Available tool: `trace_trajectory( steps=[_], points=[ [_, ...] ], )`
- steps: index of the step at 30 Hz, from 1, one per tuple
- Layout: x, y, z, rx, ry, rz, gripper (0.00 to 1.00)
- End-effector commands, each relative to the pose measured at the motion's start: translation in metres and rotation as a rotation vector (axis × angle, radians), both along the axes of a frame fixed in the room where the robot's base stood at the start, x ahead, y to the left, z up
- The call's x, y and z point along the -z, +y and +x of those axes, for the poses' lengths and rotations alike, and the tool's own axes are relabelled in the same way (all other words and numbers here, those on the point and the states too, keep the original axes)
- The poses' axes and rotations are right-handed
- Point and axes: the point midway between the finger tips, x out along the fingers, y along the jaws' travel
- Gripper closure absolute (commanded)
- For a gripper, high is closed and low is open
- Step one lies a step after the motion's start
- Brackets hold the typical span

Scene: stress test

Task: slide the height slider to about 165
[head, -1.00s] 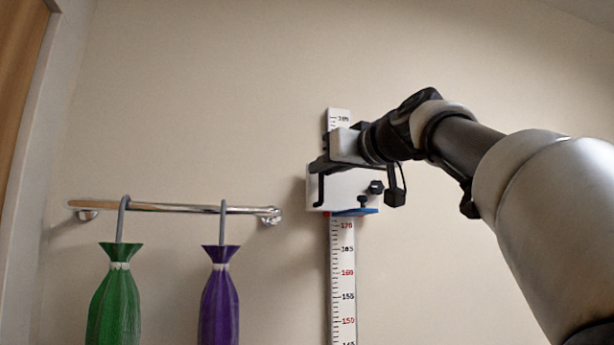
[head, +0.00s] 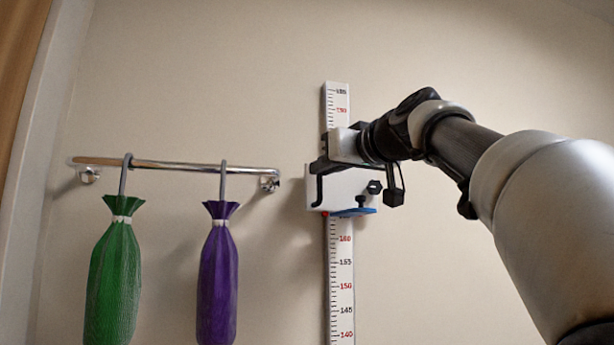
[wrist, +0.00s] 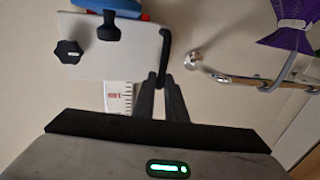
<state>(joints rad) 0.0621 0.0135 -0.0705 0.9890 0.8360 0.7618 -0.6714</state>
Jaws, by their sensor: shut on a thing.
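The height slider (head: 345,187) is a white plate with black knobs and a blue lower piece, on a white numbered scale (head: 340,270) on the wall. A red mark (head: 325,213) shows at its lower left edge, one step above the 160 label, near where 165 falls; the 165 label is not readable. A black handle (head: 318,188) runs along the plate's left side. My gripper (wrist: 162,84) is shut on this handle, which shows at the plate's right edge in the wrist view (wrist: 165,50). In the head view the fingertips are largely hidden.
A chrome rail (head: 190,167) is on the wall to the left, with a green bag (head: 115,265) and a purple bag (head: 217,275) hanging from it. The wall right of the scale is bare apart from my arm in front.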

Motion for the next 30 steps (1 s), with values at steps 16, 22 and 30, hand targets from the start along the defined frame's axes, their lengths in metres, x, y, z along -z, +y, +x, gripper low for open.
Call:
trace_trajectory(
  steps=[16, 22, 30],
  points=[
    [-0.003, 0.001, -0.001, -0.002, -0.001, 0.000, 0.72],
    [-0.002, -0.003, -0.008, 0.001, -0.002, 0.000, 0.72],
    [-0.001, -0.025, -0.060, 0.002, -0.005, 0.001, 0.72]
  ],
)
